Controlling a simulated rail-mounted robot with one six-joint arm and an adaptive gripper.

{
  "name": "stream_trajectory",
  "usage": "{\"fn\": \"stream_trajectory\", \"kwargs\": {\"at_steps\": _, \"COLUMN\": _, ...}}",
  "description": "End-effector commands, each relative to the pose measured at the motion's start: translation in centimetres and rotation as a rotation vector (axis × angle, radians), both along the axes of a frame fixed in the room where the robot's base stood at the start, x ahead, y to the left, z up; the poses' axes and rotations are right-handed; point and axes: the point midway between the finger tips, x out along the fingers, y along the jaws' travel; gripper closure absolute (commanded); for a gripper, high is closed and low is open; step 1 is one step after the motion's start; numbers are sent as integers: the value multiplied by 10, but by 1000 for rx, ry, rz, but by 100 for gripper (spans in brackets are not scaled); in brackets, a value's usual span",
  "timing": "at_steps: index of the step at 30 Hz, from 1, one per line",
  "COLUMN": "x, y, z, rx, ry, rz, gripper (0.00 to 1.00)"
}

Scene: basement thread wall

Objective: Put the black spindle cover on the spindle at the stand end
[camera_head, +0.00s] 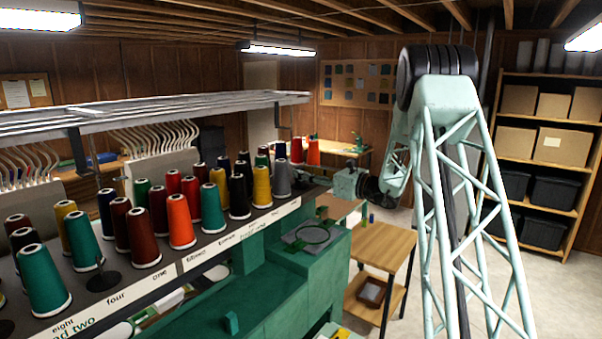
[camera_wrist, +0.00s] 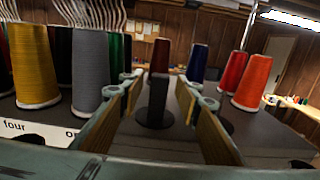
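My gripper (camera_wrist: 160,78) is open in the wrist view, with tan pads inside its two grey-green fingers. A black upright post (camera_wrist: 156,100) on a round black base stands between the fingers, with a gap on both sides. I cannot tell whether it is the spindle cover or a bare spindle. Part of another dark round base (camera_wrist: 227,126) shows beside the right finger. In the head view my gripper (camera_head: 345,184) is at the far right end of the thread stand (camera_head: 235,237); its fingertips are not clear there. A bare spindle (camera_head: 101,277) with a black disc stands at the stand's near end.
Thread cones crowd the stand, including a grey cone (camera_wrist: 90,72) left of my gripper and an orange cone (camera_wrist: 252,82) to the right. A metal rack (camera_head: 150,108) hangs above the stand. A green machine (camera_head: 290,265) and wooden side table (camera_head: 385,245) stand in front.

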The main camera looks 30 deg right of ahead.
Motion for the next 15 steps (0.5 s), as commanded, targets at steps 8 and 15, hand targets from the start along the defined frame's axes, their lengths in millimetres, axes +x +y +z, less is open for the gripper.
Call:
{"fn": "stream_trajectory", "kwargs": {"at_steps": 8, "x": -35, "y": -18, "z": 0, "rx": 2, "ry": 1, "rz": -2, "gripper": 69}}
{"fn": "stream_trajectory", "kwargs": {"at_steps": 15, "x": -64, "y": -33, "z": 0, "rx": 1, "ry": 0, "rz": -1, "gripper": 69}}
